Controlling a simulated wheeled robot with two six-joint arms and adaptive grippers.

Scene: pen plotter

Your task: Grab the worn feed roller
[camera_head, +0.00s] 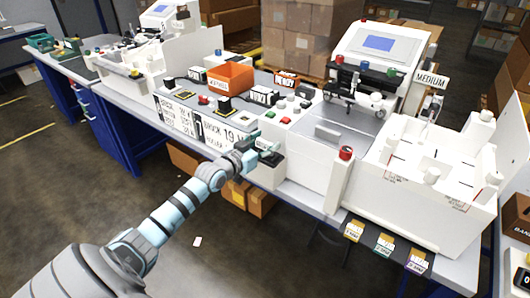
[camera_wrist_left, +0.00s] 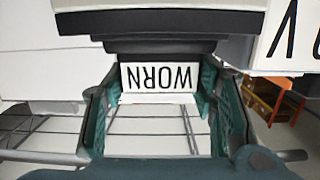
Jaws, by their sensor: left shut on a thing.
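My left gripper (camera_head: 265,149) is at the front edge of the plotter bench, its arm reaching in from the lower left. In the left wrist view, a white label reading WORN, upside down, marks the worn feed roller (camera_wrist_left: 158,78) between the two green fingers. The gripper is shut on this part. A dark piece lies just above the label in that view. The roller's full shape is hidden by the label and fingers. In the head view, a small dark part shows at the gripper, too small to read. My right gripper is in neither view.
An orange bin (camera_head: 231,78) stands on the dark panel behind the gripper, among several small labelled parts. A white machine with a blue screen (camera_head: 379,43) and a white walled tray (camera_head: 425,180) stand to the right. Colored tags (camera_head: 385,244) hang at the lower right.

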